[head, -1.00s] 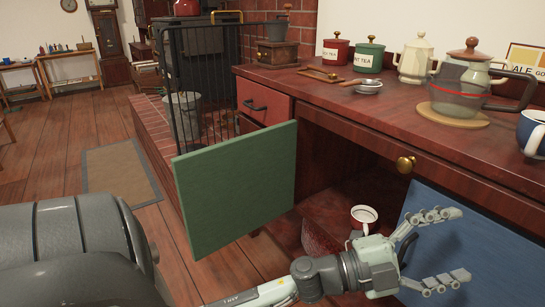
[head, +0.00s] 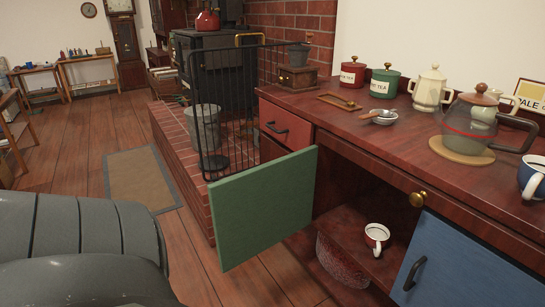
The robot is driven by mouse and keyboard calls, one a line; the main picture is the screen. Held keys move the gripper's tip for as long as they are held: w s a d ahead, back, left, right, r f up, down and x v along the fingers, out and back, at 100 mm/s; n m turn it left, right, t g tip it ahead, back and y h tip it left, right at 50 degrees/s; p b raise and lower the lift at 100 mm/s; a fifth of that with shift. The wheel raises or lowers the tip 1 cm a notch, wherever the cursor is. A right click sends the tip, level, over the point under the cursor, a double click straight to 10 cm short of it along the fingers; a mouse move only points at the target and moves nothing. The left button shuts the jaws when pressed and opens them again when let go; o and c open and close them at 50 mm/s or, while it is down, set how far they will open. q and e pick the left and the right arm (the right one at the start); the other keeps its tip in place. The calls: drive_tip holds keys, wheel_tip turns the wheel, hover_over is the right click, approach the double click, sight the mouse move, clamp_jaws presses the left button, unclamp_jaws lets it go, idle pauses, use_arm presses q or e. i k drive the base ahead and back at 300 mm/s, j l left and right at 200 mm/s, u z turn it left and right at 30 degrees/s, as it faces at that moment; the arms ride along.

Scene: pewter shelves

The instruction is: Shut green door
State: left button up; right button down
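The green door (head: 264,209) stands wide open on the left side of the cabinet below the counter. It swings out into the room, with its plain face toward me and no handle showing. Neither of my grippers is in view. Only a large grey part of my own arm fills the lower left.
A blue door (head: 465,268) with a dark handle is at the lower right. A red drawer (head: 285,127) sits above the green door. A black fireguard (head: 235,110) and brick hearth (head: 180,150) stand close behind the door. The counter (head: 375,140) holds tea tins and a glass pot (head: 470,126).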

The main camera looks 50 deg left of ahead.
sight(253, 209)
drive_tip(key=j+u, duration=0.25)
drive_tip(key=j, duration=0.3)
drive_tip(key=j+u, duration=0.15)
drive_tip(key=j, duration=1)
drive_tip(key=j+z, duration=0.3)
drive_tip(key=j, duration=0.25)
drive_tip(key=j+z, duration=0.35)
drive_tip(key=j, duration=0.15)
drive_tip(key=k, duration=0.05)
